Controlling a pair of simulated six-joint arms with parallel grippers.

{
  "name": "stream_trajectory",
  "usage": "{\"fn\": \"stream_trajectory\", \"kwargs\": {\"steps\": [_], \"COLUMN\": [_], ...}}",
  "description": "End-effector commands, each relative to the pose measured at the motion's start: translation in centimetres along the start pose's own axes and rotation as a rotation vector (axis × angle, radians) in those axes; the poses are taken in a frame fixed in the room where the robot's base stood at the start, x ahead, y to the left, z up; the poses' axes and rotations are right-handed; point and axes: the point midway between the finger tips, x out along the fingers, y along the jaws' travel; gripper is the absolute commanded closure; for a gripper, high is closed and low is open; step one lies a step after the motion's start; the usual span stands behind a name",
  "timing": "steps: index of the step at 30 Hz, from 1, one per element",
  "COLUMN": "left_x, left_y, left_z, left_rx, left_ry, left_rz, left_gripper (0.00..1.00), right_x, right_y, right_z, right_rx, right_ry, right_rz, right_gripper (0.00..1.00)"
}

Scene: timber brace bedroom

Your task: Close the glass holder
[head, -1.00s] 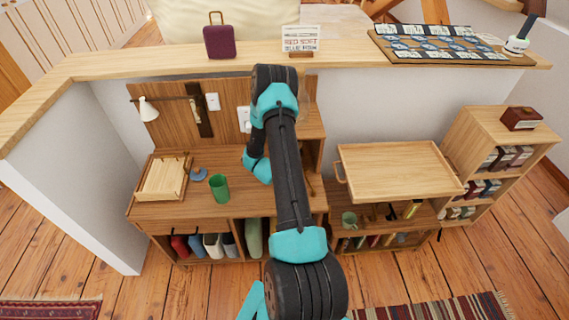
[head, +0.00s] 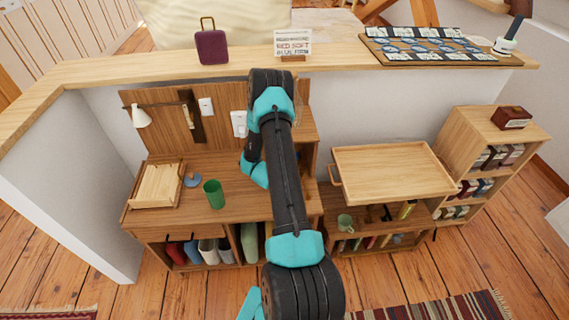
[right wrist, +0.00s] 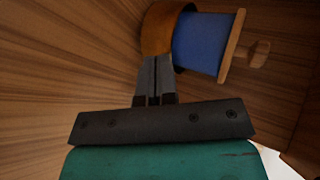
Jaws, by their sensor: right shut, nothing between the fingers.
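In the right wrist view, a rounded wooden holder (right wrist: 153,36) with a blue inside part (right wrist: 196,44) sits against wood-grained surfaces. A flat wooden panel (right wrist: 232,46) with a round knob (right wrist: 259,53) stands at its right side. I take this to be the glass holder, but I cannot be sure. My right gripper (right wrist: 154,62) is shut and empty, its fingertips just below the holder's left part. I cannot tell whether they touch it. In the head view my right arm covers this spot, and the holder cannot be made out. My left gripper is not in view.
The desk carries a green cup (head: 213,194), a blue round item (head: 192,180) and a wooden tray (head: 157,186). A wooden tray table (head: 390,172) stands to the right, with a shelf unit (head: 490,150) beyond. A wall ledge (head: 360,55) runs behind.

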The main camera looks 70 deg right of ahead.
Motion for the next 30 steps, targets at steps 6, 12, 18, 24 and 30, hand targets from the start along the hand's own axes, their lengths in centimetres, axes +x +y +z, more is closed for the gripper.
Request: {"fn": "stream_trajectory", "kwargs": {"steps": [6, 12, 18, 24, 30], "left_x": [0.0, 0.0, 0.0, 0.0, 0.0], "left_y": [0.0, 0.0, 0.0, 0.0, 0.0], "left_z": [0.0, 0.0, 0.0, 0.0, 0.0], "left_rx": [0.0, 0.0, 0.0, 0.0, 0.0], "left_ry": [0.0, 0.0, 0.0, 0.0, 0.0], "left_rz": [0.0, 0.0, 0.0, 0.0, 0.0], "left_gripper": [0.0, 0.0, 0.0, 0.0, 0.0], "right_x": [-3.5, -7.4, -10.9, -12.5, -12.7], "right_y": [1.6, 1.5, 1.5, 1.5, 1.5], "right_z": [1.0, 1.2, 1.5, 1.6, 1.6], "right_rx": [-0.006, -0.005, -0.005, -0.004, -0.004], "right_ry": [-0.009, -0.009, -0.009, -0.007, -0.006], "right_rz": [0.003, 0.004, 0.004, 0.003, 0.003], "right_gripper": [1.0, 1.0, 1.0, 1.0, 1.0]}}
